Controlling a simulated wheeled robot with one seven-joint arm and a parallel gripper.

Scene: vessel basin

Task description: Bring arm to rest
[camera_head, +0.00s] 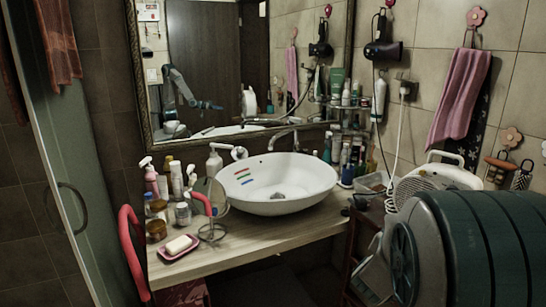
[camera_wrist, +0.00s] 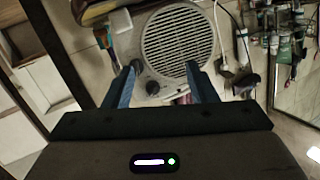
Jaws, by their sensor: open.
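My gripper (camera_wrist: 160,70) shows in the wrist view with its two blue fingers spread apart and nothing between them. Beyond the fingers is a pale appliance (camera_wrist: 178,40) with a round grille and dark knobs; I cannot tell if the fingers touch it. In the head view, a large dark teal ribbed part of my arm (camera_head: 470,250) fills the lower right corner. My gripper itself does not show there directly. The mirror (camera_head: 225,60) reflects an arm on the left.
A white basin (camera_head: 270,205) stands on the wooden counter (camera_head: 235,258), with bottles, a round mirror and a soap dish (camera_head: 180,247) to its left. The pale appliance (camera_head: 445,178) is close behind my arm. A hair dryer (camera_head: 383,50) and pink towel (camera_head: 460,95) hang on the wall.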

